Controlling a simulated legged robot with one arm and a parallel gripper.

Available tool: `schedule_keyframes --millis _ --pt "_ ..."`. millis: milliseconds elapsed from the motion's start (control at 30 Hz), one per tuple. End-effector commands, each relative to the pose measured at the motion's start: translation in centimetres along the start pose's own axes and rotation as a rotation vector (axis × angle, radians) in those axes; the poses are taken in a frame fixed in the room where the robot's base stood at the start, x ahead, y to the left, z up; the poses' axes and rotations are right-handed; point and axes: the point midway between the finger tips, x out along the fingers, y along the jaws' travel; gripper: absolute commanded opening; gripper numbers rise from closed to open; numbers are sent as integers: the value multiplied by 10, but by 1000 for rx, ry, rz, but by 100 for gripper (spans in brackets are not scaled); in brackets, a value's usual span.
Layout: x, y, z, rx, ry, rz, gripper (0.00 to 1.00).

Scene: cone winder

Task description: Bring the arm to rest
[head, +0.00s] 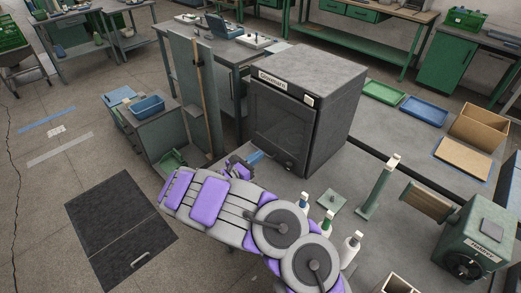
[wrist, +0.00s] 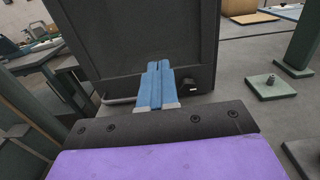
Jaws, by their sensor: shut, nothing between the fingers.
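My gripper (wrist: 155,88) has blue fingers that are closed together with nothing between them. In the head view my gripper (head: 256,157) is at the front lower left of a dark box-shaped machine (head: 284,125). My purple and grey arm reaches across the lower middle of that view, folded out over the bench edge. In the wrist view the machine's front panel (wrist: 130,35) fills the space right behind the fingertips. I cannot tell whether the fingers touch it.
White bottles (head: 327,222) stand just right of my arm. A green post (head: 380,188) and a green winder (head: 474,240) are further right. A blue bin (head: 147,107) sits on a cart at left.

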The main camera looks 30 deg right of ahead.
Motion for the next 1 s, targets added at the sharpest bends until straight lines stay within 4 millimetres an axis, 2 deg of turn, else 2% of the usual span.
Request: schedule_keyframes --millis 267,400,467,600,733,867,1000 --pt "-9 0 3 3 -7 -7 0" --pt "1 -17 30 55 -19 -74 0" --pt "9 -32 49 97 -25 -128 0" --pt "26 -80 99 233 -27 -284 0" --pt "32 -129 133 363 -11 -430 0" --pt "26 -175 159 500 20 -568 0" --pt "6 -219 177 647 64 -710 0"
